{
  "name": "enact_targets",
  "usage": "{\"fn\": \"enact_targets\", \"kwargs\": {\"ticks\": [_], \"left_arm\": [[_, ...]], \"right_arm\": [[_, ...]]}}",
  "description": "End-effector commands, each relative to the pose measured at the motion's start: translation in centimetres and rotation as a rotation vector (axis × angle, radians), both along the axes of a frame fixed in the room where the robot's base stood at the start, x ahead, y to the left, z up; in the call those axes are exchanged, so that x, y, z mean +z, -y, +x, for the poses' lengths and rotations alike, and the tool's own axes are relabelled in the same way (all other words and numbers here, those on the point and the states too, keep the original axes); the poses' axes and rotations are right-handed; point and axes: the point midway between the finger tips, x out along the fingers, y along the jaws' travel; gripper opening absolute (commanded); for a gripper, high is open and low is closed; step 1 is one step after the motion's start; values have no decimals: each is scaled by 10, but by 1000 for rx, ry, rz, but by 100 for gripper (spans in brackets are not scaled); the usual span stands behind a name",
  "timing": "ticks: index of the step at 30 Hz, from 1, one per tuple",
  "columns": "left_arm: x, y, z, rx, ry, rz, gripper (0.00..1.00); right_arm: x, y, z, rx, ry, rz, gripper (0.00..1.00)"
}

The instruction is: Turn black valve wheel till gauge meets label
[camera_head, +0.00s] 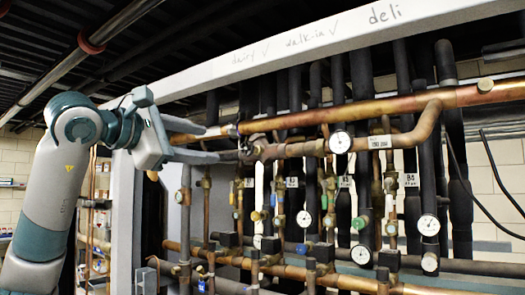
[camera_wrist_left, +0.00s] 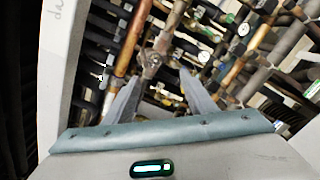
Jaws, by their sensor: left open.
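My left gripper (camera_head: 222,144) reaches in from the left with its two fingers apart. In the wrist view its open fingers (camera_wrist_left: 160,78) point at a valve (camera_wrist_left: 152,58) on the copper pipe, with nothing clearly between them. In the head view the valve body (camera_head: 258,148) sits at the pipe's left end, just beyond the fingertips. A black wheel cannot be clearly made out there. A round white gauge (camera_head: 340,142) is on the same pipe. The gauge needle is too small to read. My right gripper is not in view.
A thick copper pipe (camera_head: 400,104) crosses just above the valve. Below are several black vertical pipes, small valves and more gauges (camera_head: 428,224). A pale beam (camera_head: 300,45) with handwriting runs overhead. A pale post (camera_head: 126,215) stands below my gripper.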

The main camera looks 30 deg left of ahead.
Motion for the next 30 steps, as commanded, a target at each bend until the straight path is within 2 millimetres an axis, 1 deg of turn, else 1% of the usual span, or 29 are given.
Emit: {"fn": "enact_targets", "kwargs": {"ticks": [1,4,17,23,26,30], "left_arm": [[4,-3,-5,14,8,5,51],[6,-6,-8,23,14,9,51],[6,-5,-3,22,11,7,51],[7,-4,13,21,10,6,51],[7,-3,26,21,10,6,51],[7,-1,50,20,7,7,51]], "right_arm": [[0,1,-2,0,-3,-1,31],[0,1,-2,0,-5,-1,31],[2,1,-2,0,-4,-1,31],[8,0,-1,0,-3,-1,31],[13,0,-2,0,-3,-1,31],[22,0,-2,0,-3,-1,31]]}}
